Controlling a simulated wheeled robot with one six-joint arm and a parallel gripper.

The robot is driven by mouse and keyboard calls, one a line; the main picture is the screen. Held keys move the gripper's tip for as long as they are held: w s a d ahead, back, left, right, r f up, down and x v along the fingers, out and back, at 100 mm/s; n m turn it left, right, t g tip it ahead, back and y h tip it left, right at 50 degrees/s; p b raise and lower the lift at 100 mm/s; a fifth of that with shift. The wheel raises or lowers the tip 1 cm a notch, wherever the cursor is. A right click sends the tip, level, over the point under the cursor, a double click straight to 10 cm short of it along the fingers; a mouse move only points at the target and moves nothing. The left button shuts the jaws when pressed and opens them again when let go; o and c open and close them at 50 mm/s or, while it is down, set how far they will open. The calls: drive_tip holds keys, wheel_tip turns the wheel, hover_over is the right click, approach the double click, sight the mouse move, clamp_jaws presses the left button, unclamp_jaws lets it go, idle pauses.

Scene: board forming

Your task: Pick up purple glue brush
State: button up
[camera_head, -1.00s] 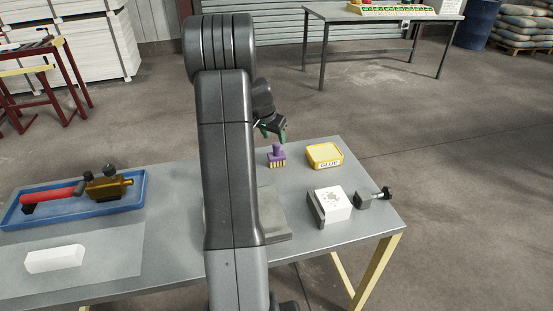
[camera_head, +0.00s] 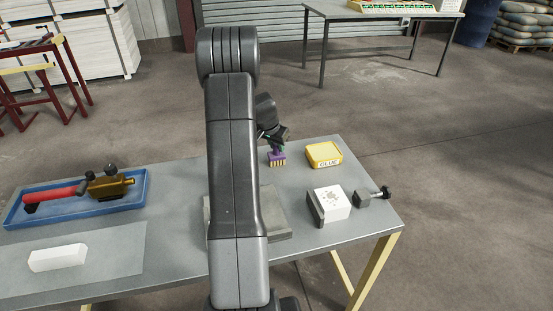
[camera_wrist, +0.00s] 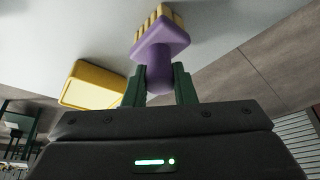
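The purple glue brush (camera_head: 277,158) stands on the table with its pale yellow bristles down, left of the yellow glue box. In the wrist view the brush (camera_wrist: 162,38) has its handle between the two green fingers of my gripper (camera_wrist: 160,86). The fingers look close against both sides of the handle. In the head view my gripper (camera_head: 272,145) is over the brush and partly hides its handle. The brush still appears to be at the table surface.
The yellow glue box (camera_head: 324,154) is just right of the brush; it also shows in the wrist view (camera_wrist: 92,85). A white block (camera_head: 331,203) and a dark clamp (camera_head: 371,196) are nearer. A blue tray (camera_head: 20,215) with tools and a white bar (camera_head: 58,257) are left.

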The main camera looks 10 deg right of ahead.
drive_tip(key=shift+r, duration=0.1)
clamp_jaws()
wheel_tip(320, 180, up, 10)
drive_tip(key=shift+f+b, duration=0.1)
drive_tip(key=shift+b, duration=0.45)
drive_tip(key=shift+o, duration=1)
unclamp_jaws()
drive_tip(key=shift+c, duration=0.4)
